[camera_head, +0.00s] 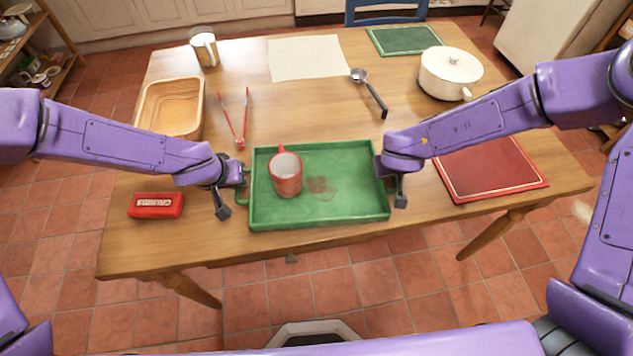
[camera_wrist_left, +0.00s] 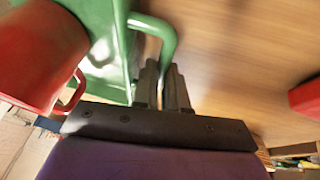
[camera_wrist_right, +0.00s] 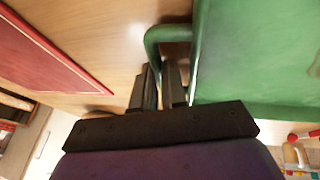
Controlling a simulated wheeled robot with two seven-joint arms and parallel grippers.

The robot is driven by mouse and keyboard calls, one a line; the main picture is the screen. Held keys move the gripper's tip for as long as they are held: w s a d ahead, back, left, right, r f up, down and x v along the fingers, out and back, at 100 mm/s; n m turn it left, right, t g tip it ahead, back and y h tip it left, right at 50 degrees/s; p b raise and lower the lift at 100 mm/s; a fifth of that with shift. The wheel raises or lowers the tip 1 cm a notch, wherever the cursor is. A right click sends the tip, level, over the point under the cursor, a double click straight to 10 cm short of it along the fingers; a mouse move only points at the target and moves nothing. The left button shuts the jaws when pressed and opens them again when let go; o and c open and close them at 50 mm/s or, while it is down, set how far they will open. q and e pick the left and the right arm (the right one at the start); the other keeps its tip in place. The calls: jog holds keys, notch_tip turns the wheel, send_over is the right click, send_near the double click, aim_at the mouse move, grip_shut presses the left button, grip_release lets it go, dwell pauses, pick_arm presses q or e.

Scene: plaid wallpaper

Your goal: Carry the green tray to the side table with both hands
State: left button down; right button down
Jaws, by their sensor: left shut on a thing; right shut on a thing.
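The green tray (camera_head: 340,208) is on or just above the near part of the wooden table; I cannot tell which. A red mug (camera_head: 286,176) stands upright on its left half, beside a brownish stain. My left gripper (camera_head: 232,192) is shut on the tray's left handle (camera_wrist_left: 158,30). My right gripper (camera_head: 393,185) is shut on the tray's right handle (camera_wrist_right: 158,38). In the left wrist view the red mug (camera_wrist_left: 38,55) is close to the gripper. No side table can be made out.
A red crumbs box (camera_head: 156,206) lies left of the tray, and red tongs (camera_head: 238,122) and a wooden basket (camera_head: 170,108) behind it. A red board (camera_head: 490,167) lies to the right. A white pot (camera_head: 450,73) and a ladle (camera_head: 370,92) are farther back. Tiled floor is clear in front.

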pick_arm(q)
jog(key=shift+r, duration=0.15)
pick_arm(e)
jog(key=shift+r, duration=0.15)
